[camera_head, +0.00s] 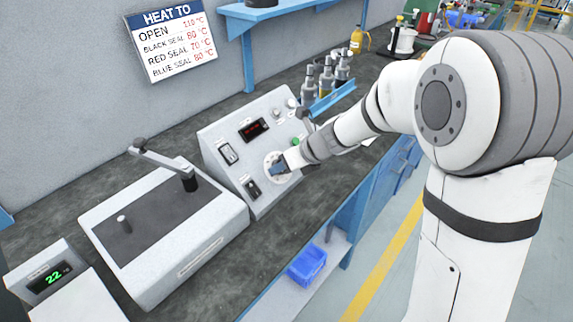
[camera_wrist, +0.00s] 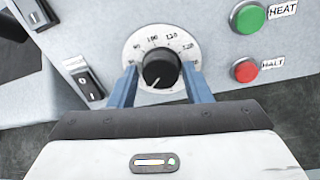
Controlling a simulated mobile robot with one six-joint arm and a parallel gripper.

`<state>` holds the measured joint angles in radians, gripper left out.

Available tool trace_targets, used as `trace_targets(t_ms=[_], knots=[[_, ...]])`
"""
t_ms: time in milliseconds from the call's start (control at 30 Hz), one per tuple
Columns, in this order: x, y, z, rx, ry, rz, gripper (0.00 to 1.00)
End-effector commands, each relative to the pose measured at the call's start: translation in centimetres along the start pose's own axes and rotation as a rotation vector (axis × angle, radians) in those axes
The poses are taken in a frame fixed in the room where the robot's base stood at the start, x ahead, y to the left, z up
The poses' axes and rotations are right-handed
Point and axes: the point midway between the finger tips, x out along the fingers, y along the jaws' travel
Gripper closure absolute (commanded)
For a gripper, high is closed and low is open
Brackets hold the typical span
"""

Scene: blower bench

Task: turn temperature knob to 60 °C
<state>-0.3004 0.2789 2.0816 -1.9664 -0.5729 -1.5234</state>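The temperature knob (camera_wrist: 160,69) is black and sits on a round white dial (camera_wrist: 133,51) with printed numbers. Its white pointer mark points down and slightly left in the wrist view; the numbers on the dial's lower part are hidden. My gripper (camera_wrist: 159,76) is open, with one blue finger on each side of the knob and small gaps showing. In the head view, my gripper (camera_head: 279,168) is at the dial on the sloped panel of the grey control box (camera_head: 221,138) and covers most of the knob. A red display (camera_head: 254,129) is on the panel, too small to read.
A green HEAT button (camera_wrist: 249,18) and a red HALT button (camera_wrist: 245,69) are right of the dial. Rocker switches (camera_wrist: 90,83) are left of it. A lever machine (camera_head: 165,225) stands left of the box. Bottles (camera_head: 326,78) stand behind it. A wall sign (camera_head: 172,42) lists temperatures.

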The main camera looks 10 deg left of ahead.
Motion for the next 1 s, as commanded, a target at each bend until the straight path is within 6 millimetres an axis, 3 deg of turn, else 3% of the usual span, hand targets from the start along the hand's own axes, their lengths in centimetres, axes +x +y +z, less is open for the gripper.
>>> trace_targets(t_ms=[167, 600, 1000], knots=[[-0.7, -0.1, 0.2, -0.001, -0.004, -0.003, 0.56], [-7.2, 0.0, 0.0, 0.0, -0.001, -0.001, 0.56], [-7.8, 0.1, -0.1, 0.0, 0.0, 0.0, 0.56]])
